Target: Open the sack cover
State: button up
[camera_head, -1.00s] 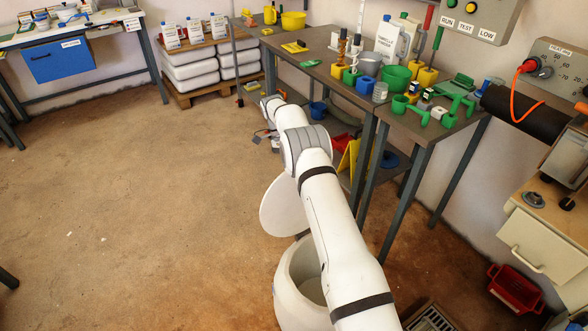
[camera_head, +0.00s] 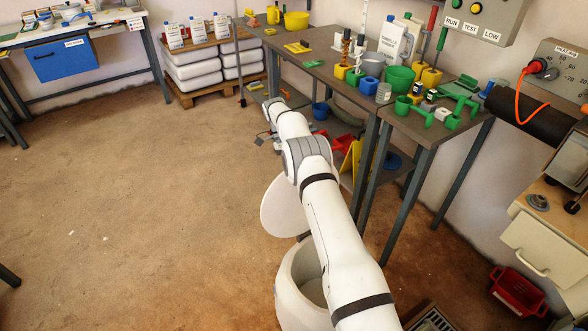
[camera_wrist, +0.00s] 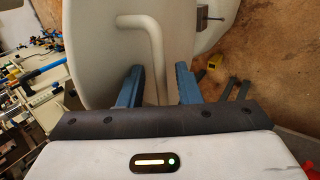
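The cover (camera_head: 284,207) is a round white disc. It stands tilted up beside the white round container (camera_head: 288,285), whose opening shows uncovered behind my arm. In the wrist view the cover (camera_wrist: 95,75) fills the upper middle, with a bent white handle (camera_wrist: 156,55) on its face. My gripper (camera_wrist: 160,78) has its two blue fingers apart, one on each side of the handle. Gaps show between the handle and the fingers, so it does not look clamped.
A grey workbench (camera_head: 330,75) with cups, bottles and green and yellow parts stands right of my arm. White sacks (camera_head: 190,72) lie on a pallet at the back. A red crate (camera_head: 518,290) is on the floor at the right. The floor at left is clear.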

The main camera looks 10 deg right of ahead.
jog(key=shift+r, duration=0.15)
notch_tip(320, 180, up, 10)
dwell(0.6)
jog(key=s+d+r+n+t+y+p, duration=0.15)
jog(key=s+r+n, duration=0.25)
jog(key=s+r, duration=0.45)
jog(key=s+r+n+t+p, duration=0.25)
jog(key=s+r, duration=0.25)
jog(key=r, duration=0.7)
jog(key=s+f+n+t+y+p, duration=0.1)
jog(key=s+n+t, duration=0.4)
jog(key=s, duration=2.1)
jog(key=shift+s+a+n+p, duration=0.2)
jog(key=shift+s+n+p, duration=0.25)
jog(key=shift+n, duration=0.6)
